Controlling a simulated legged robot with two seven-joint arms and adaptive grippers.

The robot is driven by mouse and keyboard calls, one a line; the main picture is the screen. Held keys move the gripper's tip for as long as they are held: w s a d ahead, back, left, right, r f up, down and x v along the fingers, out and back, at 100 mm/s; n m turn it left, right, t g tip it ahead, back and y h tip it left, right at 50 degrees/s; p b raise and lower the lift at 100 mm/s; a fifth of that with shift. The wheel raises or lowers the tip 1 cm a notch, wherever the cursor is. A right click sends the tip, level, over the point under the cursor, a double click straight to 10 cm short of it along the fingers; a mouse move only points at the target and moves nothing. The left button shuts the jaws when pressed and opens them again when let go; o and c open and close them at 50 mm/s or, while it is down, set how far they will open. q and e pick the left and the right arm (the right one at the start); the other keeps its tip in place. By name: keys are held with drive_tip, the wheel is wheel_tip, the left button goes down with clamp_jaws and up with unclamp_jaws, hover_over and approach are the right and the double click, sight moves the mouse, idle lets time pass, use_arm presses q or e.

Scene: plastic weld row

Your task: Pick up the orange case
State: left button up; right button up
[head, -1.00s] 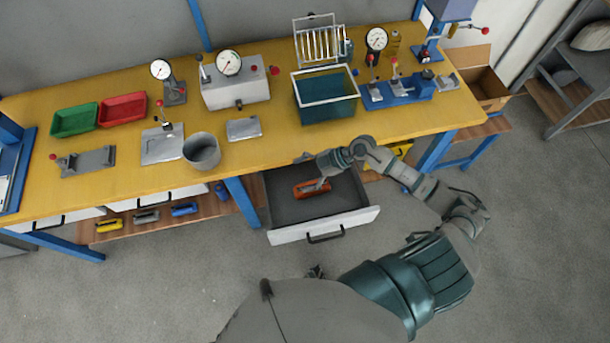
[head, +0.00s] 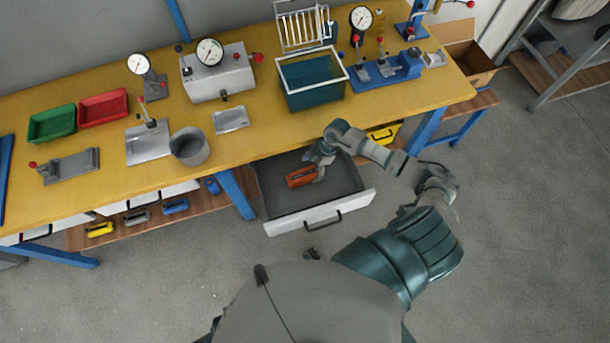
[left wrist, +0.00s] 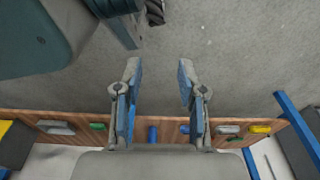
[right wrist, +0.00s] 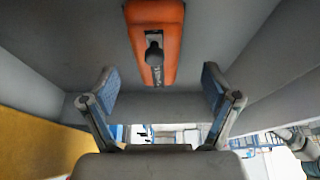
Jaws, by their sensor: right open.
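My right gripper (head: 318,167) is inside the drawer, close to the right end of the case. In the right wrist view the right gripper (right wrist: 158,85) is open and empty, with the case ahead, between the lines of its fingers. My left gripper (left wrist: 160,70) is open and empty over the floor in the left wrist view. It is out of the head view.
The yellow bench top (head: 260,140) overhangs the back of the drawer. A grey cup (head: 189,147) and a teal bin (head: 312,82) stand on it. A lower shelf (head: 160,218) holds several small coloured items. The floor in front is clear.

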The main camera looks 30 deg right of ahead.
sight(306, 173)
drive_tip(key=x, duration=0.2)
drive_tip(key=b+x, duration=0.1)
drive_tip(key=x, duration=0.1)
drive_tip(key=shift+w+a+f, duration=0.25)
drive_tip(key=shift+a+f, duration=0.05)
drive_tip(key=shift+f, duration=0.25)
use_arm(q)
drive_tip(key=shift+w+d+r, duration=0.1)
drive_tip(key=shift+w+r, duration=0.75)
drive_tip(key=shift+w, duration=0.05)
use_arm(e)
drive_tip(key=c, duration=1.3)
